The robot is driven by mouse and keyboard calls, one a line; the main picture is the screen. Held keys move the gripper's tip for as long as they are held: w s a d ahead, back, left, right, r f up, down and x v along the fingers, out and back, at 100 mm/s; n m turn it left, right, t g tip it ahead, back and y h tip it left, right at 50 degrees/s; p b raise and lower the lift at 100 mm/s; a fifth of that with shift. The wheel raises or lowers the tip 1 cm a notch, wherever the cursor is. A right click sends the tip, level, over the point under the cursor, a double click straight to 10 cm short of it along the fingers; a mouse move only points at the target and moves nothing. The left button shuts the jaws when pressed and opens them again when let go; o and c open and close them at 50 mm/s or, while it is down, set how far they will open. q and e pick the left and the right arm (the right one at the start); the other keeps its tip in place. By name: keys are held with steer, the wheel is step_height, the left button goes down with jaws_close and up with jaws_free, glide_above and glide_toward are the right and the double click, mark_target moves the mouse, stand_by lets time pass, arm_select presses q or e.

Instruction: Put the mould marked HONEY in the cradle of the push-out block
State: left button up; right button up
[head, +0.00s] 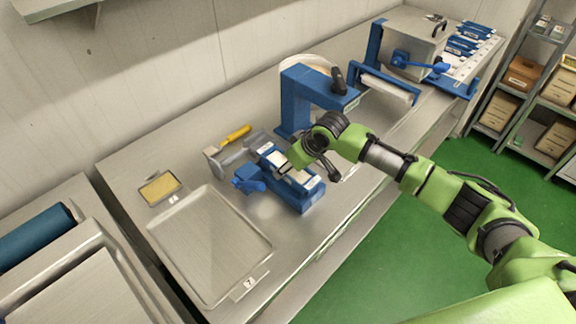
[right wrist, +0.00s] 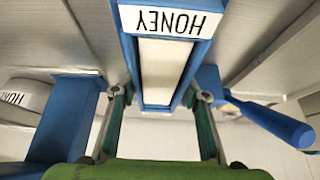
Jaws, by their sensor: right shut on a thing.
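The mould marked HONEY (right wrist: 165,70) is a narrow blue trough with a pale filling and a white end label, upside down in the right wrist view. My right gripper (right wrist: 160,96) is shut on it, one finger along each long side. In the head view my right gripper (head: 298,164) is at the blue push-out block (head: 298,203), which has a side lever with a blue knob (head: 246,184). The mould is at the block's top there, partly hidden by the gripper; I cannot tell whether it rests in the cradle. My left gripper is out of view.
A blue arched press (head: 296,100) stands just behind the block. More blue moulds (head: 462,45) stand at the far right.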

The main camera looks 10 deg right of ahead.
steer(key=shift+f, duration=0.1)
stand_by(0.3)
steer(key=o, duration=1.8)
steer(key=shift+f, duration=0.1)
steer(key=shift+o, duration=0.2)
step_height(320, 180, up, 6)
steer(key=p, duration=0.6)
steer(key=shift+f, duration=0.1)
steer(key=shift+r+p, duration=0.55)
steer(key=shift+r, duration=0.65)
